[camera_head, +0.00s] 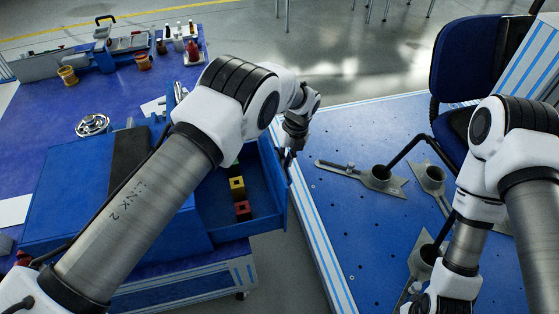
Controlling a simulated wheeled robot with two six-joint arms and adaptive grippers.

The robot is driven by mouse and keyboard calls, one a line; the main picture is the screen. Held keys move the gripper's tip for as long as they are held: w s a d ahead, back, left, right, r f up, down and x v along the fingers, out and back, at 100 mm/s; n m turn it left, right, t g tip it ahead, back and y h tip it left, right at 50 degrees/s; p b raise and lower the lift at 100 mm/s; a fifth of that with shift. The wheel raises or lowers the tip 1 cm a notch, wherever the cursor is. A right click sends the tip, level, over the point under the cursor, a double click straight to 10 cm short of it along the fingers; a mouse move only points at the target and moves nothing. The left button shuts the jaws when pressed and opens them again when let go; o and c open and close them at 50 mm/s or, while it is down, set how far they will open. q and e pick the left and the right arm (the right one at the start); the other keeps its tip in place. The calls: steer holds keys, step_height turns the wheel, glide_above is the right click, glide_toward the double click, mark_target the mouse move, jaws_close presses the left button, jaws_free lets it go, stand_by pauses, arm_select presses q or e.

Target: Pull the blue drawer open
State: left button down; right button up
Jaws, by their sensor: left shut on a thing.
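The blue drawer (250,229) sticks out to the right from a blue cabinet (75,190) on the left workbench. It is open, and its inside shows. My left arm crosses over the cabinet and hides part of it and the drawer's far left part. My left gripper (288,156) is at the drawer's right-hand front end and is shut on it. The handle itself is hidden or too small to make out. My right gripper (430,302) is low at the bottom edge, over the right platform, and its fingers are not clear.
A yellow block (237,188) and a red block (243,210) lie in the drawer. To the right is a blue perforated platform (350,215) with metal brackets (378,176) and a blue chair (465,65). A narrow floor gap separates bench and platform.

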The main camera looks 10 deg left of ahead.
arm_select(q)
steer(key=shift+s+f, duration=0.2)
steer(key=c, duration=1.2)
jaws_free()
steer(key=shift+c, duration=0.2)
steer(key=shift+o, duration=0.2)
steer(key=shift+w, duration=0.15)
steer(key=shift+r, duration=0.15)
step_height(320, 180, up, 12)
steer(key=w+d, duration=0.1)
steer(key=d, duration=0.1)
steer(key=shift+f, duration=0.25)
